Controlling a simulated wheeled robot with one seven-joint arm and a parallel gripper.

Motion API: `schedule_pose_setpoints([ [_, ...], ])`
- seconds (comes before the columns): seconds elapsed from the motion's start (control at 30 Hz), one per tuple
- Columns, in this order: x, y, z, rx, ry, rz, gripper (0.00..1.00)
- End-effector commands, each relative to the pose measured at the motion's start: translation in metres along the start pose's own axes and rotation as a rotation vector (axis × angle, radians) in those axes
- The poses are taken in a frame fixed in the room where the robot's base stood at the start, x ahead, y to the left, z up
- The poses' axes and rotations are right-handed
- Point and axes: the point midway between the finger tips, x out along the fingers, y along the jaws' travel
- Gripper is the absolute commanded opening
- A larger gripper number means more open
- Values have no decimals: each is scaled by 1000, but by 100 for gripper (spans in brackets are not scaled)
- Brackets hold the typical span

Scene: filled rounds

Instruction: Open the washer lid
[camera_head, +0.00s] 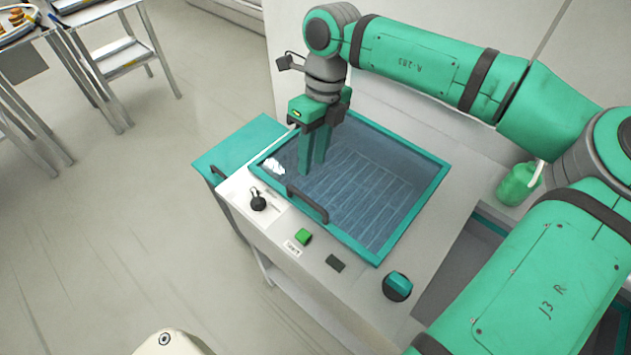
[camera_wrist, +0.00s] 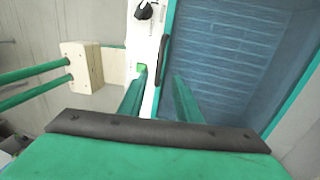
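The washer (camera_head: 262,222) is a pale box with a control strip along its front. Its lid (camera_head: 405,238) is a glass panel in a teal frame, lying flat and shut on top. A dark bar handle (camera_head: 307,204) stands at the lid's front edge; it also shows in the wrist view (camera_wrist: 162,60). My gripper (camera_head: 312,169) points down over the left part of the lid, behind the handle in the head view. Its two green fingers stand apart with nothing between them (camera_wrist: 160,76). I cannot tell how far the fingertips are above the glass.
A black knob (camera_head: 257,203), a green button (camera_head: 303,237) and a teal knob (camera_head: 398,284) sit on the control strip. A teal-topped stand (camera_head: 235,148) adjoins the washer's left side. A green jug (camera_head: 517,184) stands at the right.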

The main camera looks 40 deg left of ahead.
Motion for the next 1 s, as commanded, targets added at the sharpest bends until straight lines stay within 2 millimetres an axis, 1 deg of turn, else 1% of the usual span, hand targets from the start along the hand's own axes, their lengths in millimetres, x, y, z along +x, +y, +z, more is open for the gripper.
schedule_pose_setpoints([
  [0.07, 5, -3, -4, 7, 3, -2, 31],
  [0.17, 17, -4, -6, 12, 2, -1, 31],
  [0.4, 59, -3, -5, 10, 0, 1, 31],
  [0.6, 89, -2, -3, 8, 0, 1, 31],
  [0.8, 103, -2, -3, 6, -1, -1, 31],
  [1.0, 106, -2, -3, 7, -1, -1, 31],
])
